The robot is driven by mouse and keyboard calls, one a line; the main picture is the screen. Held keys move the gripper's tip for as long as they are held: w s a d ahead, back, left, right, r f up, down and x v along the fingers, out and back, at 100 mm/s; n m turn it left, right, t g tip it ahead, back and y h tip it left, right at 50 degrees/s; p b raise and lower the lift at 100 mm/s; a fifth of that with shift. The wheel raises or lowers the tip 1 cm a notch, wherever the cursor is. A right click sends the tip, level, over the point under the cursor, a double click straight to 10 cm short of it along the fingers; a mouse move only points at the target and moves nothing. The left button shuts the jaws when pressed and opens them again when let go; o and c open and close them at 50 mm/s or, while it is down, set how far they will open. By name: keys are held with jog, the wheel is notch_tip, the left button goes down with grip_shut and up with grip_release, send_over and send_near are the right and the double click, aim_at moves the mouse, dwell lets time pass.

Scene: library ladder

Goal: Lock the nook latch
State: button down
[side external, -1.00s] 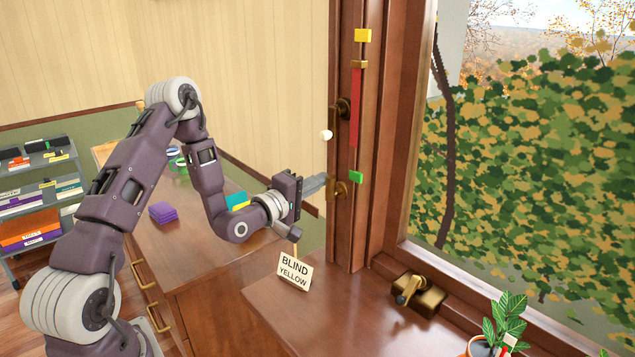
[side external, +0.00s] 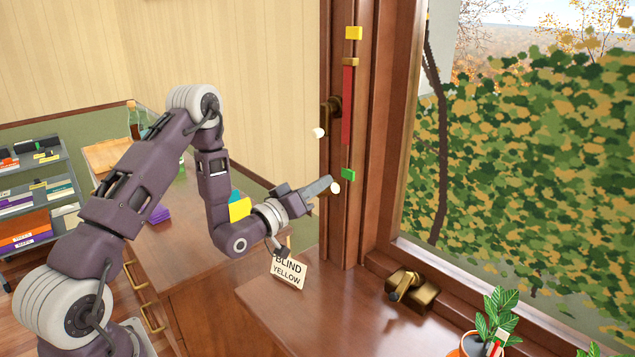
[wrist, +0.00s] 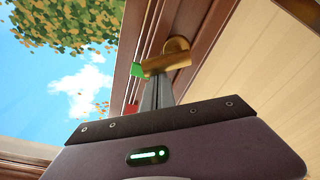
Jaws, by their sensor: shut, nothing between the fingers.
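My gripper (side external: 322,187) is shut and empty, its grey fingertips at the lower fitting on the wooden window post. A white knob (side external: 335,188) shows just beyond the fingertips; the rest of this fitting is mostly hidden in the side view. In the wrist view, the fingers (wrist: 157,92) reach up to a brass fitting (wrist: 166,62) and seem to touch or nearly touch it. Higher on the post is a brass fitting (side external: 331,106) with a white knob (side external: 318,133) hanging below it. I cannot tell which fitting is the nook latch.
The post carries a yellow tab (side external: 353,33), a red strip (side external: 347,105) and a green tab (side external: 348,174). A brass crank (side external: 410,290) sits on the sill. A "BLIND YELLOW" card (side external: 288,272) stands below my gripper, and a potted plant (side external: 492,325) stands front right.

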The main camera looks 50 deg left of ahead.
jog(key=m, duration=0.2)
jog(key=d+m, duration=0.1)
jog(key=m, duration=0.1)
jog(key=f+m+h, duration=0.1)
jog(key=m, duration=0.1)
jog(key=shift+d+f, duration=0.1)
jog(key=shift+d, duration=0.2)
jog(key=shift+f, duration=0.1)
jog(key=shift+d+f, duration=0.1)
dwell(0.4)
jog(key=s+f, duration=0.1)
jog(key=s, duration=0.6)
